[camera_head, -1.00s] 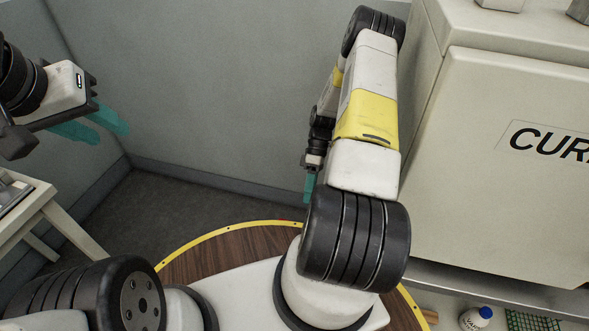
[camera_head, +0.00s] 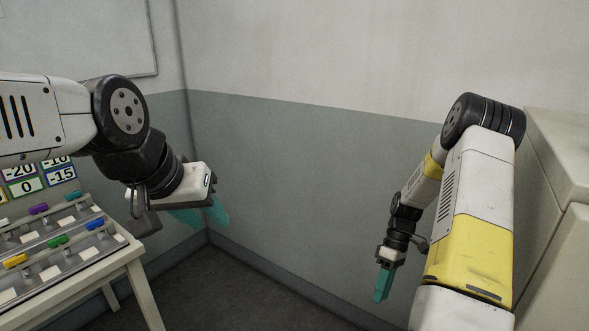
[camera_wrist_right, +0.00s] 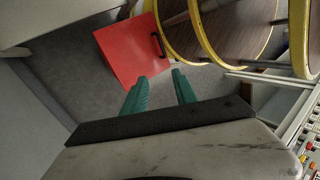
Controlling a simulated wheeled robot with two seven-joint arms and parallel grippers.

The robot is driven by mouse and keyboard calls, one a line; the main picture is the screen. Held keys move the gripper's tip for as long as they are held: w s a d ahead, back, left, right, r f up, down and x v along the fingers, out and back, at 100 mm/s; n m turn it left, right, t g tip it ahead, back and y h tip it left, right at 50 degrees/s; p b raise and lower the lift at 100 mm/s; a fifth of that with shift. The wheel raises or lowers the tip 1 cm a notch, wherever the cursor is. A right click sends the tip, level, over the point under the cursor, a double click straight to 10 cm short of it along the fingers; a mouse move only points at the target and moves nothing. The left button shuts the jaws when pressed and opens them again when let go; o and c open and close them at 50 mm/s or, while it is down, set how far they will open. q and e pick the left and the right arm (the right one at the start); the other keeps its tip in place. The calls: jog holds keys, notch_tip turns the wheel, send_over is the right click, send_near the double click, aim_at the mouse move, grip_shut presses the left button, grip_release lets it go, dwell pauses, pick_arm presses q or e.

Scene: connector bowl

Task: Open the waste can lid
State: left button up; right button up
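In the right wrist view a red panel with a black handle (camera_wrist_right: 158,44), which looks like the waste can lid (camera_wrist_right: 125,52), is below and beyond my right gripper (camera_wrist_right: 160,84). It looks shut, though I cannot see the can's sides clearly. The right fingers are apart and empty, not touching the red panel. In the head view my right gripper (camera_head: 383,284) hangs pointing down at the right. My left gripper (camera_head: 204,214) is at the left near the table, with its teal fingers apart and nothing between them. The waste can does not show in the head view.
A pale table (camera_head: 136,252) with a rack of coloured clips stands at the left. A large beige cabinet (camera_head: 563,165) is at the right edge. Grey walls meet in a corner behind, with open dark floor (camera_head: 250,290) between.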

jog(key=s+a+r+m+t+h, duration=0.1)
jog(key=a+r+m+t, duration=0.15)
jog(key=r, duration=0.85)
jog(key=a+r+m+t+h, duration=0.1)
jog(key=a+r+m+t, duration=0.15)
jog(key=r, duration=0.95)
jog(key=s+a+r+m+t, duration=0.3)
jog(key=s+a+r+t, duration=0.3)
jog(key=s+r, duration=0.6)
jog(key=shift+s+m+y, duration=0.2)
jog(key=shift+m+y, duration=0.1)
jog(key=shift+y, duration=0.1)
jog(key=shift+s+a, duration=0.15)
jog(key=shift+s, duration=0.05)
jog(key=shift+c, duration=1.3)
grip_shut()
